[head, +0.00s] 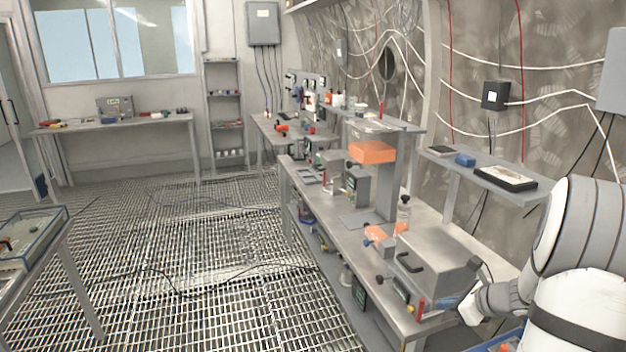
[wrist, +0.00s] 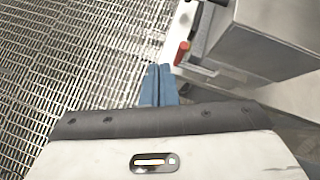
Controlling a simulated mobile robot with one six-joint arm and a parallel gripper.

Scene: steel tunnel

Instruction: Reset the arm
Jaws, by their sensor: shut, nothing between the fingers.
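My arm, white with dark bands, reaches in from the right edge of the head view. My gripper (wrist: 159,72) has blue fingers that lie close together, with nothing between them. In the head view the gripper (head: 447,303) is at the near end of the steel bench (head: 452,234), beside a grey metal box (head: 437,262) with a dark handle. In the wrist view the box (wrist: 268,40) is right of the fingertips. A red cylinder (wrist: 182,52) is just beyond and right of the fingertips; I cannot tell whether they touch.
A wall shelf (head: 482,172) holds a black-framed tablet-like item (head: 497,178) and a blue block. A tray table (head: 28,240) stands at the left.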

